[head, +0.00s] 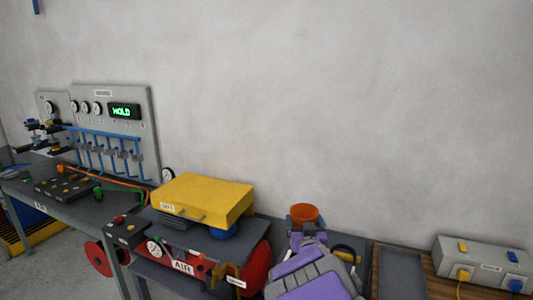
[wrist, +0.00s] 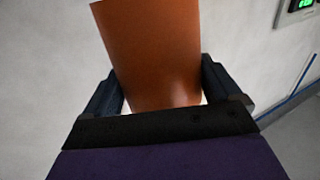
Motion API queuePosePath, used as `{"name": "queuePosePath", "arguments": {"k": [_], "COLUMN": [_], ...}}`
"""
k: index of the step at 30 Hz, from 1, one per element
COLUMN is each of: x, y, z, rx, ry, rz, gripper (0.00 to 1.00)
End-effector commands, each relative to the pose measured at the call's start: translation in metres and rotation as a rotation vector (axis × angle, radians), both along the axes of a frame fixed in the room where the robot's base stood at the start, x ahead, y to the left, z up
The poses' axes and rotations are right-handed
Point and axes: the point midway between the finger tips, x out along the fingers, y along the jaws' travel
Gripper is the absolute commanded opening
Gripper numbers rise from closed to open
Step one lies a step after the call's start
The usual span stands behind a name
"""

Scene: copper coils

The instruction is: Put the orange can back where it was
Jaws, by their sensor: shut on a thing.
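The orange can (wrist: 152,50) fills the top middle of the wrist view, between the two dark fingers of my gripper (wrist: 162,90). My gripper is shut on it. In the head view the orange can (head: 304,214) shows above my purple and grey arm, at the end of my gripper (head: 306,228). It appears close to upright in the head view. Its lower part is hidden by the gripper. From these views I cannot tell whether it touches any surface below.
Left of my arm, a yellow box (head: 205,197) sits on a dark bench above a red air tank (head: 258,262). A grey panel with gauges (head: 115,125) stands farther left. Right are a dark grey tray (head: 402,274) and a grey socket box (head: 485,262). The wall behind is bare.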

Motion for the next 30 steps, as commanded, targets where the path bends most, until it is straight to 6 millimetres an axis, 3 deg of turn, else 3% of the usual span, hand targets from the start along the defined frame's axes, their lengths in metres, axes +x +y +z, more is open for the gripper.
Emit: {"name": "queuePosePath", "arguments": {"k": [1, 6, 23, 26, 30], "x": [0.004, 0.013, 0.012, 0.012, 0.005], "y": [-0.01, -0.028, -0.024, -0.025, -0.025], "z": [0.011, 0.03, 0.027, 0.022, -0.007], "rx": [0.001, 0.001, 0.003, 0.002, 0.001], "ry": [-0.008, -0.005, -0.002, 0.0, 0.007], "rz": [-0.005, -0.002, 0.0, -0.001, 0.0], "gripper": [0.44, 0.44, 0.44, 0.44, 0.44]}}
